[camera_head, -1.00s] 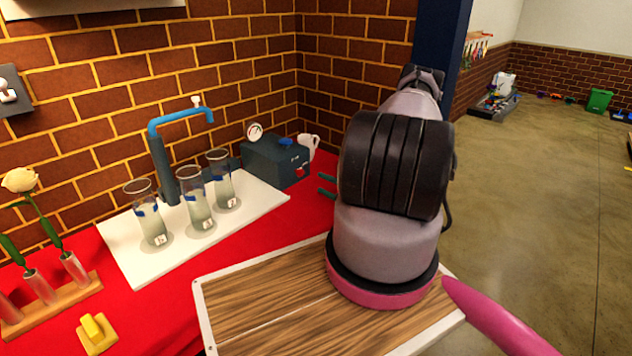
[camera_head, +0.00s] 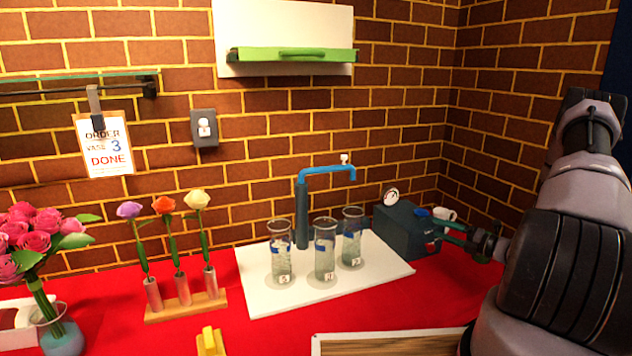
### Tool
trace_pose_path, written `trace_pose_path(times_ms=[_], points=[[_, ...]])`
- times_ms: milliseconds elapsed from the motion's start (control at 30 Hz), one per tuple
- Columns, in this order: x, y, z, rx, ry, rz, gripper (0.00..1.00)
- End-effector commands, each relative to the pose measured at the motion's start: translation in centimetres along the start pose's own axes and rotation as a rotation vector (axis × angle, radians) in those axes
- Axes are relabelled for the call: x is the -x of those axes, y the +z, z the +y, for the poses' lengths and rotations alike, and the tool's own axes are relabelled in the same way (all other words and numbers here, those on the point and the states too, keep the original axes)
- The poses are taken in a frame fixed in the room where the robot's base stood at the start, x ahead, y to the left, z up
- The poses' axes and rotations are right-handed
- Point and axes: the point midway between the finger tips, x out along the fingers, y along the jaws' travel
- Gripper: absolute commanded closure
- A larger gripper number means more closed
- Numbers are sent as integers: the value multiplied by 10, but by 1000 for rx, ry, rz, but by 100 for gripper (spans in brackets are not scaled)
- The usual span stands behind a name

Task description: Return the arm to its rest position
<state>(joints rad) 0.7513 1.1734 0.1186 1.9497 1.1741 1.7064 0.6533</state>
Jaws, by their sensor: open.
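My arm fills the right side of the head view. My gripper (camera_head: 441,232) points left at its far end, with teal fingers apart and nothing seen between them. It appears in front of the dark box with a gauge (camera_head: 402,228); I cannot tell how far apart they are.
Several glass vases of water, one here (camera_head: 325,250), stand on a white board (camera_head: 262,297) under a blue tap (camera_head: 327,170). Three flowers stand in a wooden rack (camera_head: 160,312). A pink bouquet (camera_head: 35,235) is at left. A wooden board (camera_head: 390,345) lies in front.

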Motion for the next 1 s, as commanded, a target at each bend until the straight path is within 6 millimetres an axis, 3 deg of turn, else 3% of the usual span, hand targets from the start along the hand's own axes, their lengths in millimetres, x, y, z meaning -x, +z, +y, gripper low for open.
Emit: trace_pose_path(times_ms=[33,200,467,700,1000], points=[[-10,3,30,93,11,75,32],[-31,-8,114,401,51,320,32],[-37,-42,228,894,130,662,32],[-18,-78,312,1366,211,937,32],[27,-114,394,1977,309,1224,32]])
